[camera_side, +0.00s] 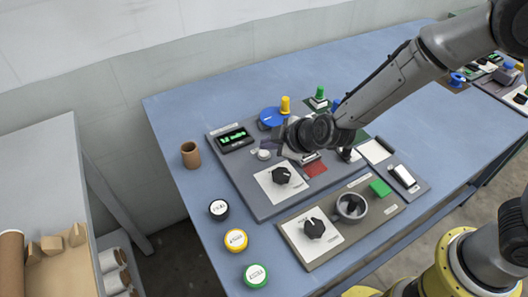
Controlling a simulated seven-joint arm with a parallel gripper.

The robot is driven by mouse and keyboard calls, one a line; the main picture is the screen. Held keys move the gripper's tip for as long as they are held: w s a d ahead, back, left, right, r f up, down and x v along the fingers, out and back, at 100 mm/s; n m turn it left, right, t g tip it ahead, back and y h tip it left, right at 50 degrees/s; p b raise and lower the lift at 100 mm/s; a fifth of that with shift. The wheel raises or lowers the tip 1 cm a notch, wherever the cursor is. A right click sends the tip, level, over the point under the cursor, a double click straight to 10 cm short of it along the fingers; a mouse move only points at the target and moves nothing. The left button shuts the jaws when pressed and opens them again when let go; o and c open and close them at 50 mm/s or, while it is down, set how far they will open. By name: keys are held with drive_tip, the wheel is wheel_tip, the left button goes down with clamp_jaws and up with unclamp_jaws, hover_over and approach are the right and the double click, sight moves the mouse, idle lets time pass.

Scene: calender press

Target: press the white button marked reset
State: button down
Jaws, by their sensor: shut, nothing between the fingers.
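A small white round button (264,154) sits on the grey control panel (262,212), left of my gripper. Its lettering is too small to read, so I cannot tell whether it is the one marked reset. My gripper (298,152) is shut and empty, over the upper middle of the panel. Its fingertips are hard to make out, and I cannot tell whether they touch anything. My wrist and arm hide part of the panel behind them.
A green display (234,138), a blue disc (271,118) and a yellow peg (285,105) stand farther back. A second panel (322,261) lies in front.

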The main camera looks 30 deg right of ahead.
drive_tip(key=shift+f, duration=0.15)
drive_tip(key=shift+f, duration=0.25)
drive_tip(key=shift+f, duration=0.45)
idle(1.0)
drive_tip(key=shift+r, duration=0.85)
drive_tip(key=shift+r, duration=0.1)
drive_tip(key=shift+r, duration=2.4)
